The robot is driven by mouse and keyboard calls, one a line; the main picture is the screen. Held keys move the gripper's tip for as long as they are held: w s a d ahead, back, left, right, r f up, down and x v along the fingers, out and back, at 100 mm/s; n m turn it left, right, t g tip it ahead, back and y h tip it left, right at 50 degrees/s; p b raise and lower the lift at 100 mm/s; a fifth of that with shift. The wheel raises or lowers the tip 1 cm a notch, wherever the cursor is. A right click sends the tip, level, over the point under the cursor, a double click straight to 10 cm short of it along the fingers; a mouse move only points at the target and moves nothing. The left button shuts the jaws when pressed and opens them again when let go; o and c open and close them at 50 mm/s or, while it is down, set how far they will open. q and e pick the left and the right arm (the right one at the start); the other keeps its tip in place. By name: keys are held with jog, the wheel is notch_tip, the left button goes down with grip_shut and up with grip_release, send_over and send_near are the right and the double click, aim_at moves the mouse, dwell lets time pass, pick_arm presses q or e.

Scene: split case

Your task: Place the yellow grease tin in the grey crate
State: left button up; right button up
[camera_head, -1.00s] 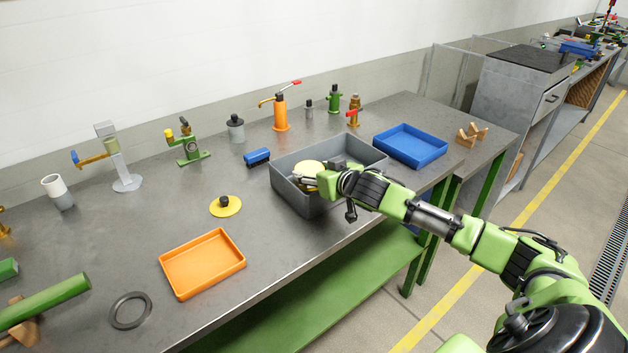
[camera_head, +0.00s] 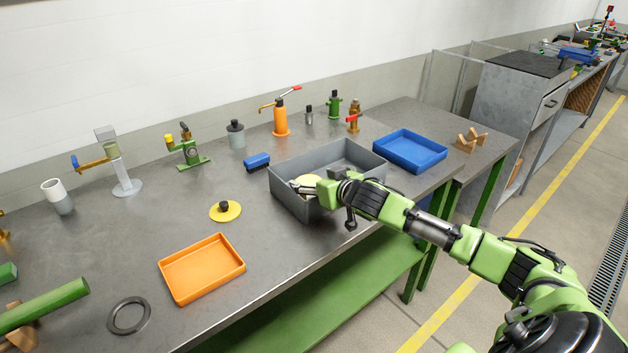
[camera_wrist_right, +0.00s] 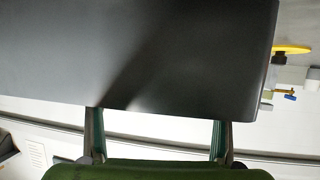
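The yellow grease tin (camera_head: 309,181) is low inside the grey crate (camera_head: 349,155), near its left front part. Only part of its yellow top shows over the front wall. My right gripper (camera_head: 306,187) reaches over the front wall into the crate, its fingers set wide around the tin. In the right wrist view the dark crate wall (camera_wrist_right: 150,50) covers the fingertips and the tin, so the contact is hidden. Whether the tin touches the crate floor cannot be seen. My left gripper is not in view.
A blue tray (camera_head: 410,138) stands right of the crate and a blue brush-like block (camera_head: 257,162) to its left. An orange tray (camera_head: 172,288) and a yellow disc with a dark knob (camera_head: 225,211) lie left of it. An orange pump (camera_head: 281,118) stands behind.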

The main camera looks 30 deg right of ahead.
jog(key=shift+r, duration=0.55)
jog(key=shift+s, duration=0.3)
jog(key=v, duration=1.1)
jog(key=shift+s+r+b, duration=0.2)
jog(key=shift+b, duration=0.1)
